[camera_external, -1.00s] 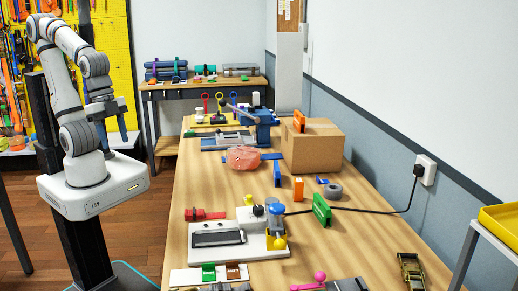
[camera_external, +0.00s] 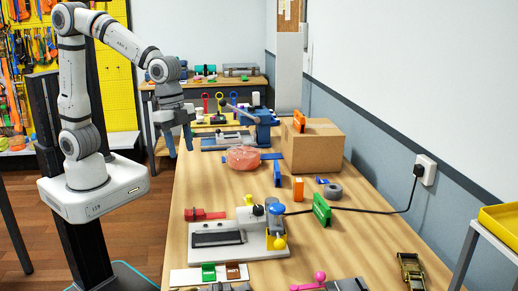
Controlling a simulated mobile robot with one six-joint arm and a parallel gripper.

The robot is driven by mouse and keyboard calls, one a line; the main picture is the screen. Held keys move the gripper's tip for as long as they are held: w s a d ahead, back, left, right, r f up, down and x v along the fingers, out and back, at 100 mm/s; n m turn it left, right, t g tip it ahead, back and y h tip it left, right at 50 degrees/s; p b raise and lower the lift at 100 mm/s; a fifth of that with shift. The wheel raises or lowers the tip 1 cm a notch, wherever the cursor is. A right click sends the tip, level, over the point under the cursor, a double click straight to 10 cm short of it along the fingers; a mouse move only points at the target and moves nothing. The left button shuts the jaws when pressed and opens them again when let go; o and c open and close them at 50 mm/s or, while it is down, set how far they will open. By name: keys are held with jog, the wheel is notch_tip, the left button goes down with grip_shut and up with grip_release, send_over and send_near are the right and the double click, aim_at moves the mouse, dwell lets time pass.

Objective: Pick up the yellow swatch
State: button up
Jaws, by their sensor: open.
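My gripper (camera_external: 179,146) is open and empty, pointing down over the left edge of the workbench, well above the floor, near the bench's far half. I cannot make out a yellow swatch for certain. A white strip (camera_external: 182,277) at the near left of the bench carries a green piece (camera_external: 208,271) and a brown piece (camera_external: 233,270); no yellow piece shows on it. Small yellow parts (camera_external: 277,243) show on the white bench device, but I cannot tell that either is a swatch. My gripper is far from both the strip and the device.
On the workbench (camera_external: 340,255) stand a white device (camera_external: 252,243) with a black cable, a cardboard box (camera_external: 313,148), a pink lump (camera_external: 243,158), a blue vise (camera_external: 263,120), a green block (camera_external: 322,209) and a ratchet buckle (camera_external: 411,270). A yellow tray (camera_external: 502,219) is at right.

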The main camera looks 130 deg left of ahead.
jog(key=w+a+f, duration=0.7)
jog(key=a, duration=0.3)
jog(key=m, duration=0.1)
send_over(249, 196)
jog(key=shift+g, duration=0.3)
jog(key=f, duration=0.3)
jog(key=f+b, duration=0.1)
jog(key=shift+s+d+f, duration=0.25)
jog(key=shift+s+f, duration=0.1)
jog(key=f, duration=0.2)
jog(key=f+p, duration=0.1)
jog(key=f, duration=0.4)
jog(key=shift+w+a+f+p, duration=0.25)
jog(key=shift+a+f+p, duration=0.05)
jog(key=shift+f, duration=0.1)
grip_shut()
